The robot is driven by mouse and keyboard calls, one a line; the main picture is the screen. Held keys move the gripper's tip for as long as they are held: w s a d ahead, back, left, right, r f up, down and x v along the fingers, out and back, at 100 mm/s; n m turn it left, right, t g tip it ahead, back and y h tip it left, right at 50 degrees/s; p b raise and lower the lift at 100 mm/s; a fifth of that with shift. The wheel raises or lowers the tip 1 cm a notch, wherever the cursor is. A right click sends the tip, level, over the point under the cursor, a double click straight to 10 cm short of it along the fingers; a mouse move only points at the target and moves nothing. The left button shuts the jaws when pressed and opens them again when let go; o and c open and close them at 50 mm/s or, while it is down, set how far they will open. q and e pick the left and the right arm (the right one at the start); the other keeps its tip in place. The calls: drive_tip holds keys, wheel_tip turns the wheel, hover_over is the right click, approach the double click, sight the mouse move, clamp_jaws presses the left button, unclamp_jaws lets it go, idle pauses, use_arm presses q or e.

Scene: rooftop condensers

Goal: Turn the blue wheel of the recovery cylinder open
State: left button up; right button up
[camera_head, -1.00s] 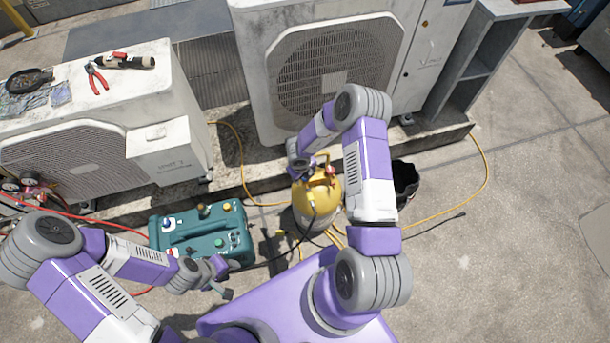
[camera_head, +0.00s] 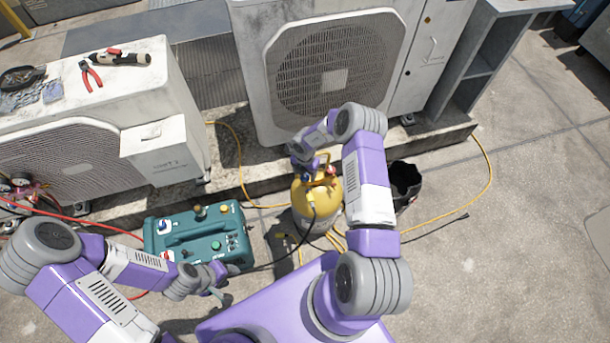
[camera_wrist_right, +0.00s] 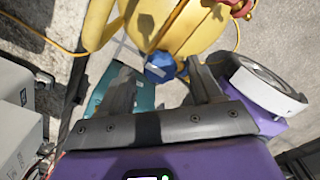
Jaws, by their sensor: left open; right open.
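The yellow recovery cylinder (camera_head: 327,196) stands upright on the ground in front of a condenser. Its blue wheel (camera_wrist_right: 160,67) shows in the right wrist view, just beyond and between the spread fingertips; I see no clear contact. My right gripper (camera_head: 308,170) is at the cylinder's top in the head view and hides part of the valve there. In the right wrist view the right gripper (camera_wrist_right: 163,80) is open, with nothing held. My left gripper (camera_head: 221,283) is open and empty, low beside the teal machine, away from the cylinder.
The teal recovery machine (camera_head: 196,240) stands left of the cylinder. A black bucket (camera_head: 405,180) is close on its right. Yellow hoses (camera_head: 488,175) and a black hose run over the ground. Condensers (camera_head: 345,70) stand behind. Pliers (camera_head: 91,76) lie on the left unit.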

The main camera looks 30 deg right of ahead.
drive_tip(key=shift+f, duration=0.35)
drive_tip(key=c, duration=1)
drive_tip(key=shift+c, duration=0.2)
